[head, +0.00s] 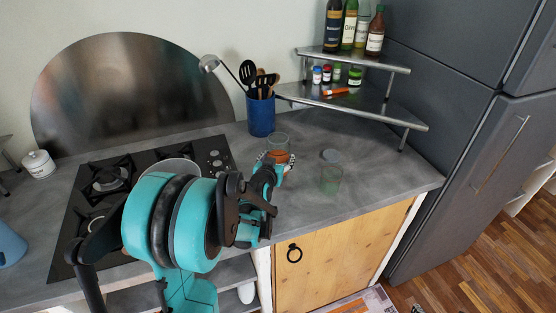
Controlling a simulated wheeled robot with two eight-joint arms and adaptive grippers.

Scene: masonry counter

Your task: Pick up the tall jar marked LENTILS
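A clear glass jar with orange-red contents (278,146) stands on the grey counter, just beyond my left gripper. A second glass jar with green contents and a grey lid (330,175) stands to its right. I cannot read a LENTILS marking on either jar. My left gripper (276,162) is at the near side of the orange-red jar, with its fingertips by the jar's lower part. The gripper hides the jar's base, so I cannot tell whether the fingers touch or grip it. My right gripper is not in view.
A blue pot of utensils (261,115) stands behind the jars. A two-tier metal corner shelf (395,112) holds bottles and small jars. A black hob (85,195) with a pan is at left. A dark fridge (450,110) stands at right. The counter right of the green jar is clear.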

